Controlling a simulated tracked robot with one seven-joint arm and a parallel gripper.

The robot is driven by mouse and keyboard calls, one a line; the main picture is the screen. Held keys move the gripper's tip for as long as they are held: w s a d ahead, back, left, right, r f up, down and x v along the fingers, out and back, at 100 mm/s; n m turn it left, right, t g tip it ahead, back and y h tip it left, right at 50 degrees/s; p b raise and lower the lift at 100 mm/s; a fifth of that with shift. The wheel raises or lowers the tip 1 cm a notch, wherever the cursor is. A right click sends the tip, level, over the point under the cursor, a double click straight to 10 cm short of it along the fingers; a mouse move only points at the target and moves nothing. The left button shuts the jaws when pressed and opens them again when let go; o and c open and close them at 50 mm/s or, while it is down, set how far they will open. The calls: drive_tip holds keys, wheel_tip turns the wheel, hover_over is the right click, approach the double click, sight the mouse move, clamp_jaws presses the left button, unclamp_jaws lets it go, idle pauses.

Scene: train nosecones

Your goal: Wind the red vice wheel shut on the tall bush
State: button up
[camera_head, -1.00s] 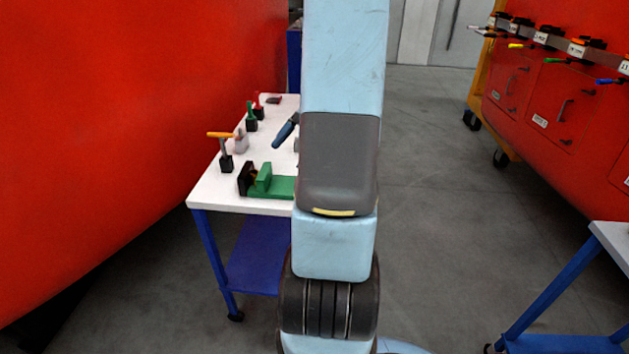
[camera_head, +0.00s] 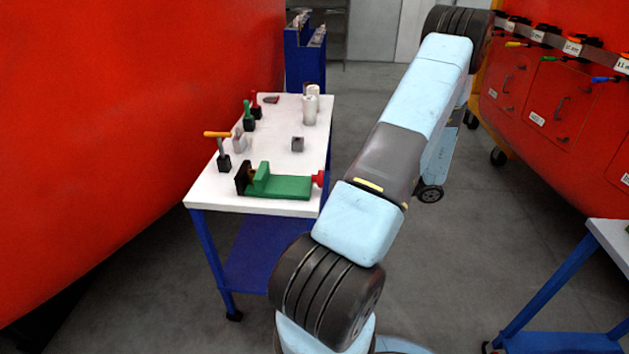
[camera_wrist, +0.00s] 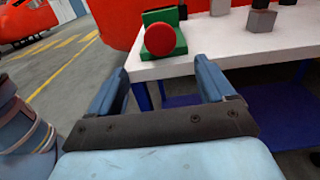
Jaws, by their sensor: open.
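The green vice (camera_head: 285,187) lies on the white table, with a dark jaw block (camera_head: 242,179) at its left end. Its red wheel (camera_head: 318,178) is at the right end. In the wrist view the round red wheel (camera_wrist: 160,39) faces me in front of the green body (camera_wrist: 180,45). My gripper (camera_wrist: 162,78) is open and empty, its two blue fingers spread wide. The wheel is ahead of the gap between them, apart from both. A small brownish piece (camera_head: 253,171) shows near the jaws; I cannot tell whether it is the tall bush.
The white table (camera_head: 225,193) also holds an orange-handled tool (camera_head: 218,135), a green-handled tool (camera_head: 249,115), a grey block (camera_head: 297,144) and pale cylinders (camera_head: 310,108). A red body stands close on the left. The floor (camera_head: 460,230) right of the table is open.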

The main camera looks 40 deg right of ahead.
sight(315, 179)
drive_tip(key=x, duration=1.3)
drive_tip(key=shift+w+a+f, duration=0.1)
drive_tip(key=shift+w+a, duration=0.1)
drive_tip(key=shift+w, duration=0.1)
drive_tip(key=shift+c, duration=0.2)
drive_tip(key=c, duration=0.9)
